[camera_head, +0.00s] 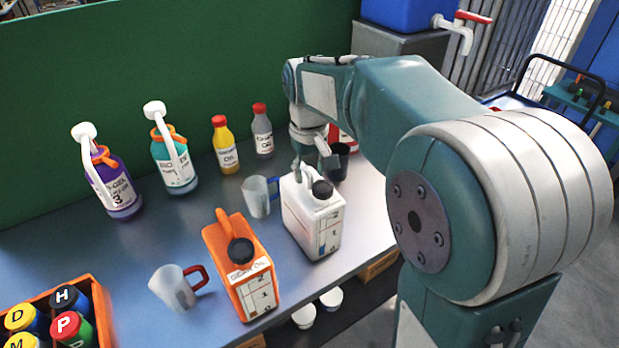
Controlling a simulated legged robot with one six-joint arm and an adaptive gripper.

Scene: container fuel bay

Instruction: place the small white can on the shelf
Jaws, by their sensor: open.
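The small white can (313,222) is a jerry can with a dark cap and a printed label, standing upright on the blue-grey table (215,228). My gripper (314,163) is open, pointing down at the top of the can by its handle. One finger appears close to the handle; I cannot tell whether it touches. The arm partly hides what is behind the gripper. Beneath the table's front edge, a dark lower shelf (350,310) shows in part.
An orange jerry can (240,265) stands left of the white can. A blue-handled jug (257,196), red-handled jug (175,288) and dark cup (338,162) are nearby. Bottles line the green back wall. White tubs (331,298) and a cardboard box (379,266) sit below.

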